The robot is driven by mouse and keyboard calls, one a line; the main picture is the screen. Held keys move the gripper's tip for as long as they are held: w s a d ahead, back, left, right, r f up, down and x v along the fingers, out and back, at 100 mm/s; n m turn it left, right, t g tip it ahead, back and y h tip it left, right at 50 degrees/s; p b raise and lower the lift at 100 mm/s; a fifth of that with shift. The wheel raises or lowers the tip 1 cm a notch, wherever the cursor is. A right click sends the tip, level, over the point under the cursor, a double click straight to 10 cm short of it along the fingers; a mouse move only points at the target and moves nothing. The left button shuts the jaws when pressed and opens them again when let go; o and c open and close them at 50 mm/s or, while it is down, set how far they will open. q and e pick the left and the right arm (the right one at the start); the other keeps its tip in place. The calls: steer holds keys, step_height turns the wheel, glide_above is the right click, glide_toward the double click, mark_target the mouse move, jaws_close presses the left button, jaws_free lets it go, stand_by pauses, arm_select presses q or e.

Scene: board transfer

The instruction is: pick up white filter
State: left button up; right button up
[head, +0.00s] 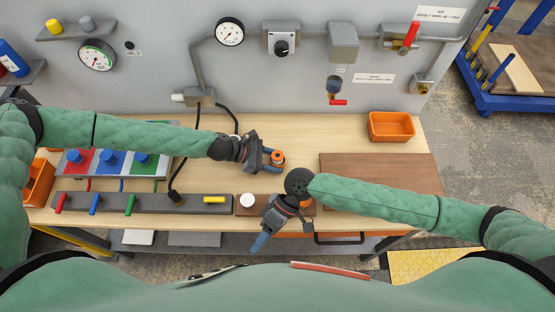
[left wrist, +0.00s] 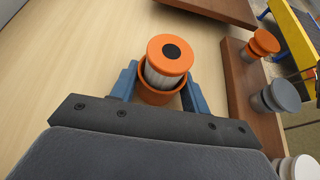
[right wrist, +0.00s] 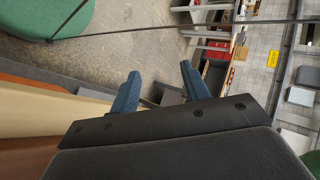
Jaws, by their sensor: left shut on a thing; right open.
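The white filter (head: 247,200) stands in the brown wooden rack (head: 244,211) in front of me; only its round white top shows clearly. It also shows at the lower right corner of the left wrist view (left wrist: 300,168), partly cut off. My left gripper (head: 272,157) is behind the rack, shut on an orange filter (left wrist: 170,55) with a black-centred cap, pale pleated body and orange cup-like lower part. My right gripper (head: 282,232) is open and empty, just right of the white filter, covering part of the rack. Its fingers (right wrist: 158,80) show floor and distant shelves between them.
A grey filter (left wrist: 280,95) and another orange filter (left wrist: 262,43) stand in the rack. A dark strip with coloured handles (head: 150,204) lies left of it. A brown board (head: 380,172) and an orange bin (head: 391,127) are at the right. The table's front edge is close.

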steer(key=w+d+r+m+t+h, duration=0.1)
steer(key=w+r+t, duration=0.15)
steer(key=w, duration=0.45)
steer(key=w+r+m+t+h, duration=0.1)
steer(key=w+r, duration=0.3)
steer(key=w, duration=0.3)
step_height(320, 180, up, 5)
steer(key=m+t+h, duration=0.4)
steer(key=t+h, duration=0.1)
glide_above(278, 155)
steer(key=f, duration=0.5)
steer(key=shift+s+a+f, duration=0.1)
steer(key=shift+s+f, duration=0.15)
steer(key=shift+f, duration=0.1)
steer(key=shift+w+f, duration=0.2)
steer(key=shift+f, duration=2.45)
steer(key=c, duration=0.7)
steer(key=shift+c, duration=0.2)
steer(key=shift+r, duration=0.1)
step_height(278, 155, up, 10)
